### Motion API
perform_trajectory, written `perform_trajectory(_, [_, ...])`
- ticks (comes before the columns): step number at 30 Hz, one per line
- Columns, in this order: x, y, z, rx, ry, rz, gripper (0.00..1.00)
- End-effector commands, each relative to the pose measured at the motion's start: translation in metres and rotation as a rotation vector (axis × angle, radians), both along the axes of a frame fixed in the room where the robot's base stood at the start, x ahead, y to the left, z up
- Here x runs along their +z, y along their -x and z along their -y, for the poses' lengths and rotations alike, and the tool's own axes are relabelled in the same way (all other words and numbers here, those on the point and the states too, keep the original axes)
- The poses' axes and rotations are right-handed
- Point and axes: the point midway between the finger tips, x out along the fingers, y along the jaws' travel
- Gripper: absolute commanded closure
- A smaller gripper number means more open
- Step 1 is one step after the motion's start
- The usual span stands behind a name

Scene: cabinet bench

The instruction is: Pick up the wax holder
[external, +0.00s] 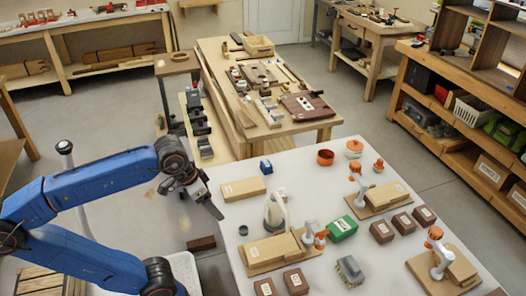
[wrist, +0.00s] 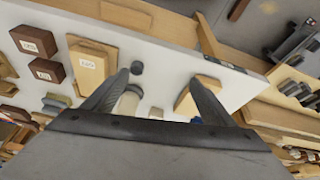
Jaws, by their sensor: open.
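I cannot tell for sure which thing is the wax holder; no readable label names it. My gripper (external: 213,208) is open and empty above the left edge of the white table (external: 318,178). In the wrist view its two fingers (wrist: 163,78) spread apart over the tabletop. A small dark cylinder (external: 243,230) stands near that edge; it shows by the left fingertip in the wrist view (wrist: 136,68). A cream bottle-shaped thing (external: 275,213) stands beside it, partly hidden by the left finger in the wrist view (wrist: 130,101). A labelled tan box (external: 243,189) lies behind the right finger (wrist: 185,103).
A wooden workbench (external: 222,70) stands behind. The table's middle has bare patches.

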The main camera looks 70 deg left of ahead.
Motion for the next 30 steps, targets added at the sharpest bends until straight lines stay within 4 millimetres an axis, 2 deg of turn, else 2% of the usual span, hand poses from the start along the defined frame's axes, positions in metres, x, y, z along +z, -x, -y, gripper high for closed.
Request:
perform_trajectory(8, [0.029, -0.059, -0.061, 0.223, 0.034, -0.058, 0.22])
perform_trajectory(14, [0.044, -0.099, -0.121, 0.398, 0.064, -0.096, 0.22])
perform_trajectory(21, [0.051, -0.134, -0.21, 0.606, 0.104, -0.14, 0.22])
perform_trajectory(26, [0.049, -0.148, -0.276, 0.745, 0.133, -0.167, 0.22])
perform_trajectory(30, [0.042, -0.152, -0.339, 0.867, 0.16, -0.19, 0.22])
